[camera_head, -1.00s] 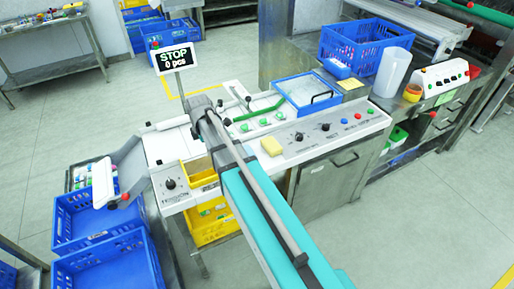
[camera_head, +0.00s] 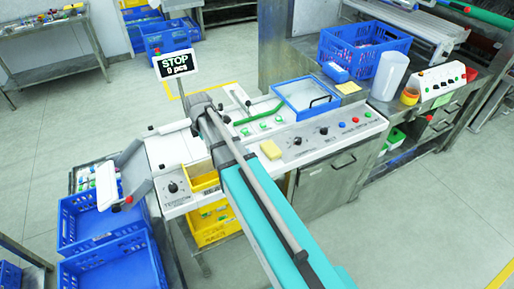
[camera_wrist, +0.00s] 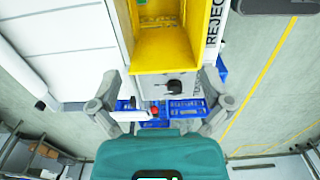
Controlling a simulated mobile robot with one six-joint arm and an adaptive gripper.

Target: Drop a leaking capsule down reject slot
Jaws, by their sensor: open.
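The yellow reject chute (camera_wrist: 165,50) lies straight ahead of my gripper (camera_wrist: 160,108) in the wrist view, with part of the word "REJECT" on its right edge. My gripper's fingers are wide apart, one on each side, with nothing between them. Small coloured pieces show at the chute's top end, too small to tell apart. In the head view, the yellow chute (camera_head: 205,184) sits at the machine's front edge, partly behind my arm, which hides the gripper. I cannot make out a leaking capsule in either view.
A display (camera_head: 176,65) reads "STOP 0 pcs". Blue crates (camera_head: 112,268) stand at the lower left; a yellow bin (camera_head: 214,226) sits below the chute.

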